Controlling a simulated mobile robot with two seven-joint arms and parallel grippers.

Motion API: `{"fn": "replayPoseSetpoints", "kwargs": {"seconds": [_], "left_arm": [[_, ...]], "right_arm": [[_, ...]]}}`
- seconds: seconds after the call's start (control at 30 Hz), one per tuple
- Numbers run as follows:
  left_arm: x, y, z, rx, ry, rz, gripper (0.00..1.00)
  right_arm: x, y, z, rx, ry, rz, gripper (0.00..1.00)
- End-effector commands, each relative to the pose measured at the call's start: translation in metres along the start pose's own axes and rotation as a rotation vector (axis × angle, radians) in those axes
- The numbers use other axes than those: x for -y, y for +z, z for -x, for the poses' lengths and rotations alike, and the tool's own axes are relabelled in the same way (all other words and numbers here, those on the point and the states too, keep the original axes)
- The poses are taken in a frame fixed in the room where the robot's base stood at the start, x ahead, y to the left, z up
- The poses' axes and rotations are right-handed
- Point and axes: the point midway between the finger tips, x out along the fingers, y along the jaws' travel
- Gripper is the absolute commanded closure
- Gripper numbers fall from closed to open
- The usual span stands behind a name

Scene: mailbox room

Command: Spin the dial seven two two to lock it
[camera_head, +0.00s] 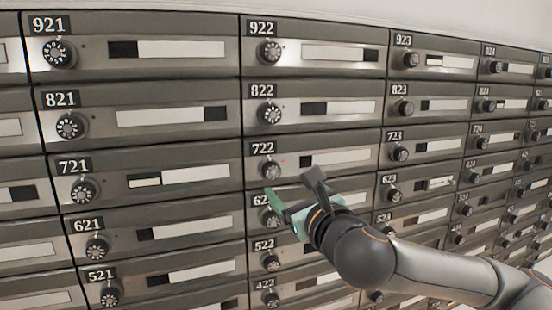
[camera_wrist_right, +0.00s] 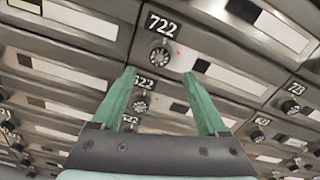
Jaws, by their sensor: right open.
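The dial of mailbox 722 (camera_head: 269,171) is a round dark knob with pale markings, just below its number plate in the head view. In the right wrist view the same dial (camera_wrist_right: 160,57) lies just beyond the fingertips, between their lines. A small red mark (camera_wrist_right: 179,53) shows right of it. My right gripper (camera_head: 292,186) is open, its green fingers apart and empty, below and to the right of the dial. It also shows in the wrist view (camera_wrist_right: 160,74). The fingers appear clear of the dial. My left gripper is in neither view.
Rows of similar metal mailboxes with dials surround 722. The 822 dial (camera_head: 269,115) is above and the 721 dial (camera_head: 83,190) is to the left. My right gripper partly covers the dial (camera_head: 268,218) directly below 722.

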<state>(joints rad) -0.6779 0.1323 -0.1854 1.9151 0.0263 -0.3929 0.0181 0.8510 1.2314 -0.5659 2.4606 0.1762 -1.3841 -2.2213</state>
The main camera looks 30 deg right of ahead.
Motion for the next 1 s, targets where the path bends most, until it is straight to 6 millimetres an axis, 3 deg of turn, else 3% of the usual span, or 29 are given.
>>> {"fn": "replayPoseSetpoints", "kwargs": {"seconds": [0.2,0.4,0.87,1.0], "left_arm": [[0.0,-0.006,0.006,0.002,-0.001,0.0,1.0],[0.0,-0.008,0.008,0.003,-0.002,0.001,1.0],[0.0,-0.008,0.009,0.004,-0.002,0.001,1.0],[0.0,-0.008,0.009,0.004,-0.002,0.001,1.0]], "right_arm": [[0.0,0.001,-0.04,-0.002,-0.001,-0.004,0.23],[0.0,0.001,-0.065,-0.001,0.001,-0.002,0.23],[-0.001,0.0,-0.076,0.001,0.001,0.001,0.23],[0.0,0.0,-0.076,0.001,0.001,0.0,0.39]]}}
